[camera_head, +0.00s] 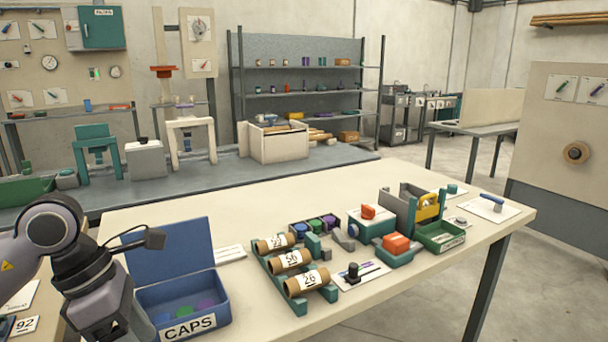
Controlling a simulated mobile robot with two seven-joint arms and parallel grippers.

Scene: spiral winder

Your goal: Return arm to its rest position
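My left arm (90,280) comes in from the left and bends down at the lower left, in front of the blue CAPS box. Its end runs down to the bottom edge of the view, and no fingertips show, so I cannot tell whether the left gripper is open or shut. My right arm and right gripper are not in view. The open blue CAPS box (217,284) holds green and purple pieces. Several labelled cardboard tubes (291,259) lie on a teal rack on the cream table (400,305).
Right of the tubes stand a teal device with an orange block (396,244), a green tray (439,236) and a grey bracket with a yellow part (428,207). A small black-knobbed piece (353,272) sits on a white card.

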